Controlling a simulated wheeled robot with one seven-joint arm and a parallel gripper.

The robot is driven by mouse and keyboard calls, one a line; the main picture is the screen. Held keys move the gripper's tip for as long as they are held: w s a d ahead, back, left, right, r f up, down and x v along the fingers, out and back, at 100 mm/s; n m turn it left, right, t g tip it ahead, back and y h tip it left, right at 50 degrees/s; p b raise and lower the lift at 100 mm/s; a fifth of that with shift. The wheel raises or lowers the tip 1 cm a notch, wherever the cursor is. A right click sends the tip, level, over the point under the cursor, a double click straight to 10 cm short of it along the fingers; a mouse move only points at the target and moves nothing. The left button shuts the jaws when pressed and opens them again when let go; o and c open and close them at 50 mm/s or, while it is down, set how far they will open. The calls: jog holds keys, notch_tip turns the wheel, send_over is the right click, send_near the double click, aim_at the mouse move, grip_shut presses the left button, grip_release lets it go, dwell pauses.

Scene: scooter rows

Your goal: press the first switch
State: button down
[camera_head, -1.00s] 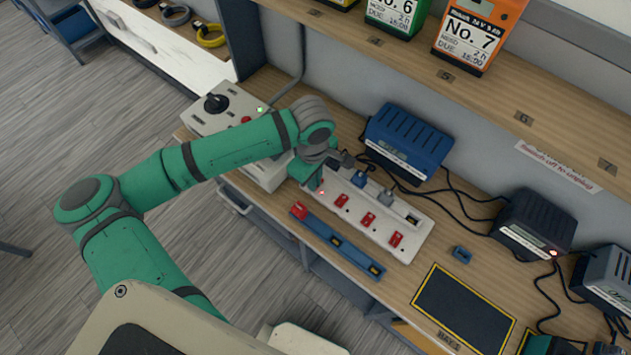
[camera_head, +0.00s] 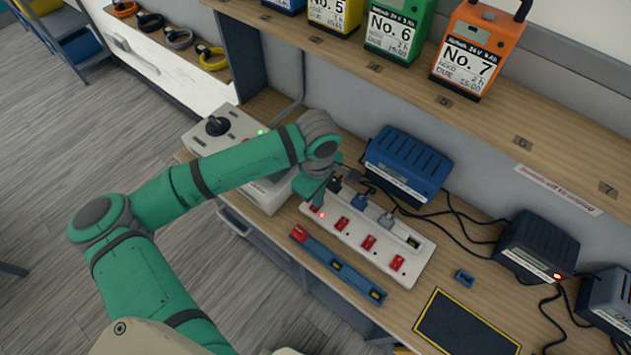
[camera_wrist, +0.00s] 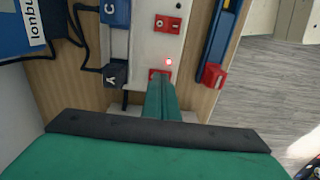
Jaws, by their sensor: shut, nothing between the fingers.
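A white power strip (camera_head: 352,247) lies on the bench with several red switches in a row. The first switch (camera_head: 314,209), at the strip's left end, is mostly covered by my gripper (camera_head: 318,204). In the wrist view the first switch (camera_wrist: 158,72) shows as a red edge at the tips of my shut, empty fingers (camera_wrist: 160,84). The tips look at or on it; I cannot tell whether they touch. A small red light (camera_wrist: 168,62) glows beside it. The second switch (camera_head: 341,223) is clear, and it also shows in the wrist view (camera_wrist: 167,24).
Plugs (camera_head: 361,202) stand in the strip's far side, with cables to a blue charger (camera_head: 407,166). A blue bar with a red end (camera_head: 338,266) lies in front. A control box with a black knob (camera_head: 225,139) stands left. A shelf with batteries (camera_head: 394,30) is behind.

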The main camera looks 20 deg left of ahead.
aim_at(315, 208)
notch_tip(315, 208, up, 13)
jog(key=s, duration=0.1)
jog(key=shift+a+f, duration=0.15)
dwell(0.4)
